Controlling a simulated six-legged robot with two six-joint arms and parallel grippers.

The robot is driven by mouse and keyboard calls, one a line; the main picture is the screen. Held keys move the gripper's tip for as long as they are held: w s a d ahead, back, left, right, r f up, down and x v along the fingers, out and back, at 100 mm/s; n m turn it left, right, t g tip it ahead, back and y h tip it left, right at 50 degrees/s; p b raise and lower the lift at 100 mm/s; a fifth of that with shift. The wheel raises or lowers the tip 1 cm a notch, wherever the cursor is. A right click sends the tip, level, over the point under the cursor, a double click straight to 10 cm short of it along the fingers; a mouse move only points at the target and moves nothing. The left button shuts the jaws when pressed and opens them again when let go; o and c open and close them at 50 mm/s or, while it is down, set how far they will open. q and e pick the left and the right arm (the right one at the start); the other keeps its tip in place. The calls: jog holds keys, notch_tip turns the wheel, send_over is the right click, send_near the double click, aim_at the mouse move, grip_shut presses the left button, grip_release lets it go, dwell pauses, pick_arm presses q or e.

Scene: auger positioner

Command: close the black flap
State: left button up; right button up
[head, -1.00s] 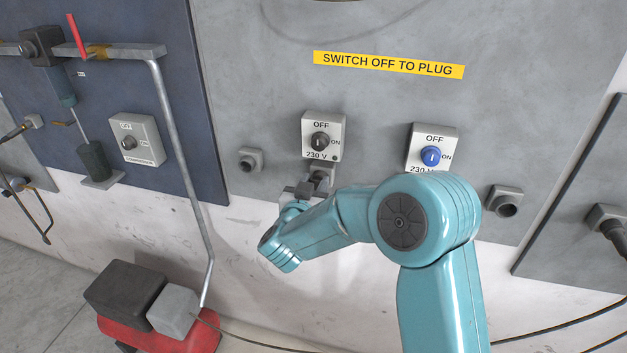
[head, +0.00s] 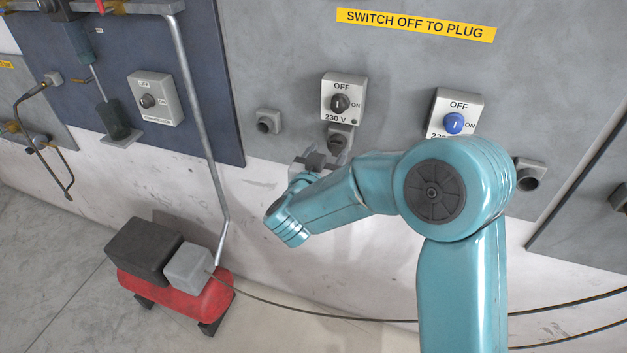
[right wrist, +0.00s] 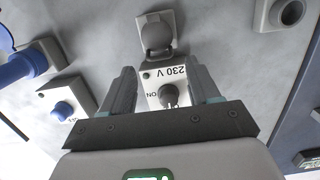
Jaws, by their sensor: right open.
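The dark grey-black flap (head: 338,143) is on the socket just below the 230 V switch with the black knob. It also shows in the right wrist view (right wrist: 157,36), upside down, lying over the socket's face; whether it is fully flush I cannot tell. My right gripper (head: 312,160) is just below and left of the flap in the head view, apart from it. In the right wrist view its fingers (right wrist: 162,82) are spread and empty, with the switch between them in the picture. My left gripper is not in view.
The black-knob switch (head: 342,98) is above the flap. A blue-knob switch (head: 455,115) is to its right; a blue socket part (right wrist: 28,65) shows in the wrist view. A red compressor (head: 190,292) stands on the floor at left.

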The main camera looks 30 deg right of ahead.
jog(key=b+v, duration=0.1)
jog(key=v, duration=1.1)
jog(key=shift+b, duration=0.4)
jog(key=shift+a, duration=0.1)
